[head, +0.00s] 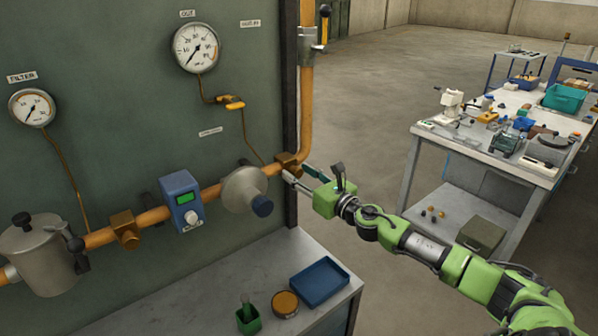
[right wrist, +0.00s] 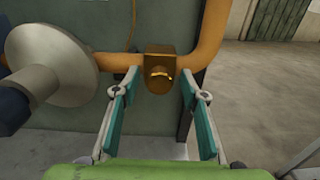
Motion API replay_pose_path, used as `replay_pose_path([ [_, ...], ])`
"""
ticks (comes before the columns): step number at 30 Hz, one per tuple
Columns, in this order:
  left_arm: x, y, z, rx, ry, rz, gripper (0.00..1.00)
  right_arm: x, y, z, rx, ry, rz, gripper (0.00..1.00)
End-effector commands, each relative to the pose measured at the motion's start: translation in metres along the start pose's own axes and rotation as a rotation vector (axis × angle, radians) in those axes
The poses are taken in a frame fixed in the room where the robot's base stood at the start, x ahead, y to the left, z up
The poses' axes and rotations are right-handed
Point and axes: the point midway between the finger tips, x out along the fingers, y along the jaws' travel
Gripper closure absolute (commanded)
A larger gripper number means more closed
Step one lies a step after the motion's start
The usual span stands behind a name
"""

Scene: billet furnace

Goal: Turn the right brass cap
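The right brass cap (head: 287,161) sits on the orange pipe near the panel's right edge, just below the pipe's upward bend. In the right wrist view the brass cap (right wrist: 157,64) is centred ahead, with a bright curved edge on its face. My right gripper (head: 299,175) is close in front of it. Its teal-padded fingers (right wrist: 159,84) are spread wide, one to each side of the cap's lower part, with clear gaps and nothing between them. Whether the tips reach the cap's depth I cannot tell. A second brass fitting (head: 125,231) is further left on the pipe. My left gripper is not in view.
A grey round housing (head: 239,190) with a blue knob bulges left of the cap, and also in the wrist view (right wrist: 48,64). A blue meter (head: 181,199) is further left. Below, a bench holds a blue tray (head: 319,282). Open floor lies right of the panel.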

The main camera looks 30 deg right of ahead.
Motion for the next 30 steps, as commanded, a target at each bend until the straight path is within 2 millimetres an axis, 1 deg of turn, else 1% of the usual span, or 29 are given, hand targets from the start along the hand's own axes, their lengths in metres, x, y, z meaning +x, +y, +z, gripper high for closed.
replay_pose_path([
  [3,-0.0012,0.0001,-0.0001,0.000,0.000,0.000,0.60,0.0034,0.0006,0.0006,0.000,-0.001,0.001,0.60],
  [10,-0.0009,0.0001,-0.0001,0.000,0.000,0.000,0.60,0.0036,0.0007,-0.0001,0.000,0.000,0.001,0.60],
  [11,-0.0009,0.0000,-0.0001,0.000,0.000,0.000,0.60,0.0036,0.0006,-0.0001,0.000,0.000,0.001,0.63],
  [12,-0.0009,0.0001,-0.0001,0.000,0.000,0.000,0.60,0.0035,0.0006,0.0000,0.000,0.000,0.001,0.73],
  [14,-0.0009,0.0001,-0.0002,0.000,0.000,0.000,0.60,0.0035,0.0006,0.0000,0.000,0.000,0.001,0.89],
  [15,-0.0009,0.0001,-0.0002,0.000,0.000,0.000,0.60,0.0035,0.0005,0.0000,0.000,0.000,0.001,0.99],
  [23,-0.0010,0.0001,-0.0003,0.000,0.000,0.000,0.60,0.0034,0.0004,0.0001,0.008,0.000,0.001,0.99],
  [30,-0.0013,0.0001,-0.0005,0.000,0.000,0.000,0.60,0.0033,0.0005,-0.0002,0.090,0.000,0.001,0.99],
])
